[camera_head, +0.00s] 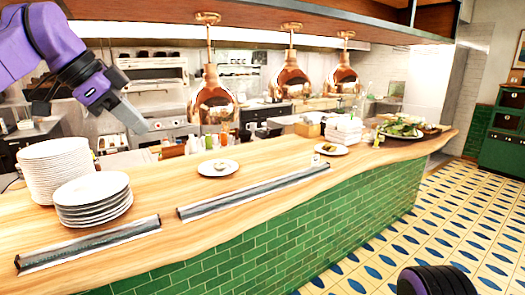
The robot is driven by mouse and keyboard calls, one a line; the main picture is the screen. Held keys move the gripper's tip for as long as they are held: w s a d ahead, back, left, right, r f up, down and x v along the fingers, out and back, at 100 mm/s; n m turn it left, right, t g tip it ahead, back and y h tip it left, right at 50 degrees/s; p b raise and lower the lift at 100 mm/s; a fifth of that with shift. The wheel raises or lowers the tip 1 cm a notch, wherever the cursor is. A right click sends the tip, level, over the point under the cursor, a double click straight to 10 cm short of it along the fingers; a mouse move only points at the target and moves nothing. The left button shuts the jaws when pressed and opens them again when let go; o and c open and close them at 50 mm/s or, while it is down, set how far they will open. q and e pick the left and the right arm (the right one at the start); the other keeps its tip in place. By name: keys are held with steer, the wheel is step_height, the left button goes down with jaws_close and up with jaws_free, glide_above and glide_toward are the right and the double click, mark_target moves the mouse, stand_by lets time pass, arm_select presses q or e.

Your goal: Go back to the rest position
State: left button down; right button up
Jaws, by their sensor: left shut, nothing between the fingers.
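My left arm is purple and black and comes in at the upper left. Its gripper (134,117) is shut and empty, raised above the wooden counter (250,160) behind the plate stacks. It touches nothing that I can see. A black, ribbed, rounded part shows at the bottom right edge; I cannot tell which part of me it is. My right gripper is not in view.
Two stacks of white plates (93,200) stand at the counter's left end. A small plate (217,168), another with food (331,149) and a salad platter (400,130) lie further right. Copper lamps (213,103) hang above. The tiled floor (460,215) at right is clear.

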arm_select(q)
steer(key=w+a+f+m+t+y+b, duration=0.1)
steer(key=w+a+f+m+y, duration=0.3)
steer(key=f+m, duration=0.4)
steer(key=w+a+f+m+y, duration=0.25)
steer(key=f+m+y, duration=0.4)
steer(key=f, duration=0.35)
step_height(320, 180, down, 25)
steer(key=s+d+m+t+y+b, duration=0.1)
steer(key=d+m+t+y+b, duration=0.15)
steer(key=m, duration=1.55)
steer(key=s+d+f+m+h+b, duration=0.1)
steer(key=s+f+m+h, duration=0.1)
steer(key=s+f+m, duration=0.75)
steer(key=s+d+f+m+h+b, duration=0.15)
steer(key=s+f+m, duration=0.35)
steer(key=f, duration=0.7)
steer(key=s+a+f+m+g+b, duration=0.1)
steer(key=s+f, duration=0.5)
steer(key=s, duration=0.6)
steer(key=s+a+f+m+g+b, duration=0.2)
steer(key=s+f, duration=0.4)
steer(key=s, duration=0.7)
steer(key=shift+a+m+g+h, duration=0.35)
steer(key=shift+a+m+g, duration=0.45)
steer(key=shift+g, duration=0.25)
